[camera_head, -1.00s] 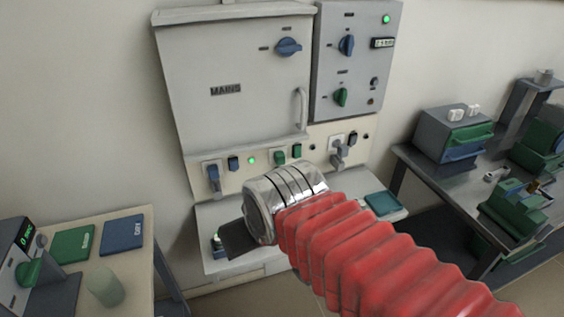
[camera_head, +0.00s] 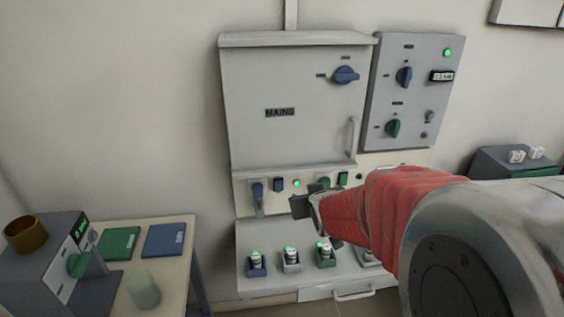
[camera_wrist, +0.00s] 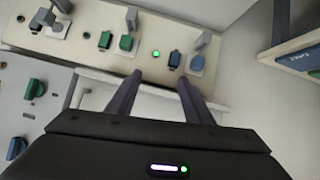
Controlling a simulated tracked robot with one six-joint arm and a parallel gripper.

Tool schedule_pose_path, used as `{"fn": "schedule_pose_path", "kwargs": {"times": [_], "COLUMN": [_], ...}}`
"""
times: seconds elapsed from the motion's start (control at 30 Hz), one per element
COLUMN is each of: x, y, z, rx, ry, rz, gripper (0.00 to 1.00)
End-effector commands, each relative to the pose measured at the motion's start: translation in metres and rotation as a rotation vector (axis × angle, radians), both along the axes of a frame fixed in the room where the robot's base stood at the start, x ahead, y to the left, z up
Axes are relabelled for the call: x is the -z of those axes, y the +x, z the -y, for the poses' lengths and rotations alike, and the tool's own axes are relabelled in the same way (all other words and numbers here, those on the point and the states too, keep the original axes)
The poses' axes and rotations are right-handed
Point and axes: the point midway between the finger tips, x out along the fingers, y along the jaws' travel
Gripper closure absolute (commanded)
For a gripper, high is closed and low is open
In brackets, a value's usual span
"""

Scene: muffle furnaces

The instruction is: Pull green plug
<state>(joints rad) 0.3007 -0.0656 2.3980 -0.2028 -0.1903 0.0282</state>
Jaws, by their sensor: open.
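The green plug (camera_head: 325,182) sits in the cream socket strip of the grey mains cabinet, right of a small green light, partly hidden behind my gripper in the head view. In the wrist view the green plug (camera_wrist: 125,42) shows at upper left, apart from the fingers. A green switch (camera_wrist: 104,40) is beside it. My gripper (camera_head: 308,197) is open and empty in front of the strip, just below and left of the plug in the head view. Its two fingers (camera_wrist: 160,76) point towards the strip in the wrist view, nearer the green light than the plug.
A blue plug (camera_head: 258,192) and blue switch (camera_head: 278,185) are left on the strip. A grey plug (camera_wrist: 60,25) is on the other side. Several lit small units (camera_head: 291,257) stand on the lower ledge. A side table (camera_head: 180,262) is at left.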

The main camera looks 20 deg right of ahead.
Motion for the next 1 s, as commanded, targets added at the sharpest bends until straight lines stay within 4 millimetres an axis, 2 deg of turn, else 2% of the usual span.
{"fn": "schedule_pose_path", "kwargs": {"times": [0.2,0.5,0.77,1.0], "x": [0.025,0.058,0.089,0.117], "y": [0.028,0.051,0.056,0.048], "z": [0.033,0.071,0.1,0.122], "rx": [0.003,-0.001,-0.006,-0.001], "ry": [-0.017,-0.029,-0.025,-0.01], "rz": [0.091,0.231,0.359,0.484], "gripper": [0.53,0.53,0.53,0.53]}}
